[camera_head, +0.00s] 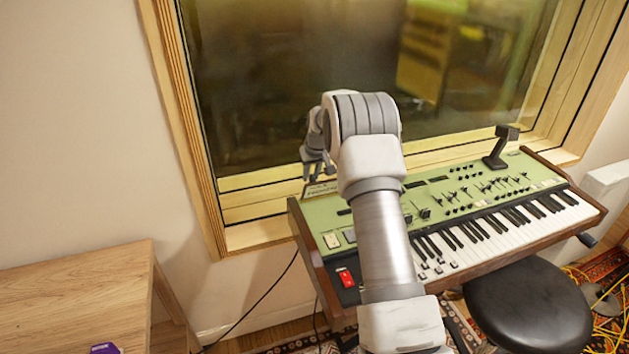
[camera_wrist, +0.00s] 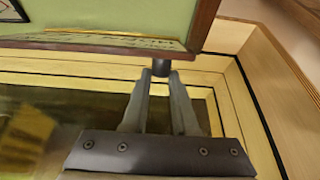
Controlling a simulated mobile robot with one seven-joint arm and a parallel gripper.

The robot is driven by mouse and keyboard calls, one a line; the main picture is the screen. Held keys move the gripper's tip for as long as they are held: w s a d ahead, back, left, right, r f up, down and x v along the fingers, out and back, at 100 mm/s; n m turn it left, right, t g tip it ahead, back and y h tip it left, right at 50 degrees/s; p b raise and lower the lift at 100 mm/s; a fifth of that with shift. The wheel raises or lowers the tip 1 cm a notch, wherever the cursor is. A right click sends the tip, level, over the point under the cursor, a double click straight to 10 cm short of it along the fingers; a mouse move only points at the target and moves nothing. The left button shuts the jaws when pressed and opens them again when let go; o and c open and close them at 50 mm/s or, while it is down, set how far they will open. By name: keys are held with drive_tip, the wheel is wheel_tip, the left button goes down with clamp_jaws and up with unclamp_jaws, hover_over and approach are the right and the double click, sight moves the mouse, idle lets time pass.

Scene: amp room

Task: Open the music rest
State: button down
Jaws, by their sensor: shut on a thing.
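The keyboard (camera_head: 330,225) has a green top panel, sliders, knobs and wooden ends. A narrow lettered strip (camera_head: 321,188) stands along its back left edge and also shows in the wrist view (camera_wrist: 110,41). I cannot tell for sure which part is the music rest. My gripper (camera_head: 316,172) is at the back left corner of the keyboard, partly hidden by my arm. In the wrist view my gripper (camera_wrist: 162,80) has its fingertips closed around a short dark peg (camera_wrist: 161,67) beside the wooden end of the keyboard.
A window (camera_head: 290,80) with a wooden frame and sill stands close behind the keyboard. A black angled bracket (camera_head: 500,148) rises from its right rear. A black stool (camera_head: 528,305) stands in front, with cables on the rug. A wooden table (camera_head: 80,290) is at left.

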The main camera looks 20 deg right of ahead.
drive_tip(key=shift+w, duration=0.95)
drive_tip(key=c, duration=1.5)
unclamp_jaws()
drive_tip(key=shift+w, duration=0.1)
drive_tip(key=o, duration=0.8)
drive_tip(key=p+v, duration=0.1)
drive_tip(key=v, duration=1.6)
drive_tip(key=shift+r, duration=0.2)
